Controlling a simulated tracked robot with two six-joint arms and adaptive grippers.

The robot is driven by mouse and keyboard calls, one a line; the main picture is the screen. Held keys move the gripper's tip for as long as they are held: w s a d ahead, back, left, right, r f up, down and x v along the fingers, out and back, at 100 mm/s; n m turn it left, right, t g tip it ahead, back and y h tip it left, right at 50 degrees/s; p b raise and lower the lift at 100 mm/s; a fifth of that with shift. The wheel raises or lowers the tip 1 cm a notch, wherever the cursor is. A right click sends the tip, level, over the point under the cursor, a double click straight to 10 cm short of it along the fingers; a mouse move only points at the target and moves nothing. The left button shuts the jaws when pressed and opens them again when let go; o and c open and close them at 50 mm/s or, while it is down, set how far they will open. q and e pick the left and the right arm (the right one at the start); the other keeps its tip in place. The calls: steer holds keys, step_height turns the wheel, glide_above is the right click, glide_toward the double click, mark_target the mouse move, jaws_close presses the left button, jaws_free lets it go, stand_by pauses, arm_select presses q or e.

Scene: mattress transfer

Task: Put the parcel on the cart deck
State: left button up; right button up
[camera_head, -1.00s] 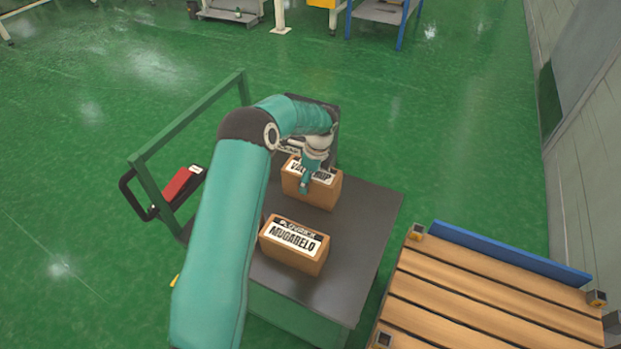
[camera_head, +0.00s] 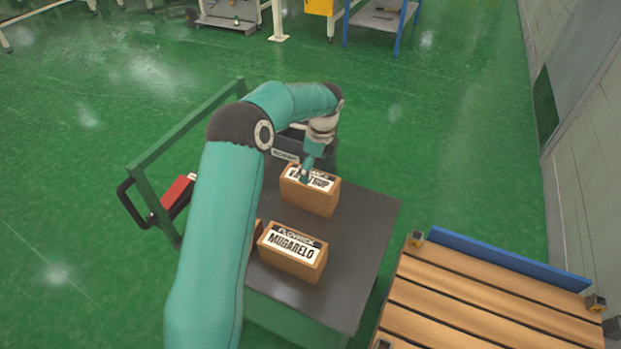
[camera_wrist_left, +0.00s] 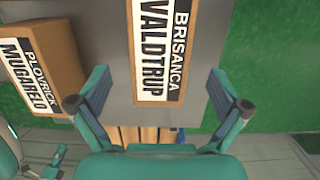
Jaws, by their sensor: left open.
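A brown parcel labelled VALDTRUP (camera_head: 312,197) stands upright on the dark grey cart deck (camera_head: 355,235), toward its far side. My left gripper (camera_head: 306,174) is over the parcel's top, partly covering its label. In the left wrist view, the parcel (camera_wrist_left: 162,55) lies between and beyond the spread, empty fingers (camera_wrist_left: 160,104); they appear clear of its sides. A second brown parcel labelled MUGARELO (camera_head: 293,255) stands nearer on the deck. Teal parts at the lower left of the wrist view may be my right gripper (camera_wrist_left: 52,160); its jaws are unclear.
A brown edge (camera_head: 258,228) shows beside the MUGARELO parcel, mostly behind my left arm. The cart has a green handle frame (camera_head: 185,125) at left. A slatted wooden platform (camera_head: 480,300) with a blue edge stands at right. The deck's right side is bare.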

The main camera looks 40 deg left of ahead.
arm_select(q)
steer(key=shift+d+r, duration=0.15)
steer(key=shift+r, duration=0.75)
steer(key=shift+d+r, duration=0.1)
steer(key=shift+r, duration=0.8)
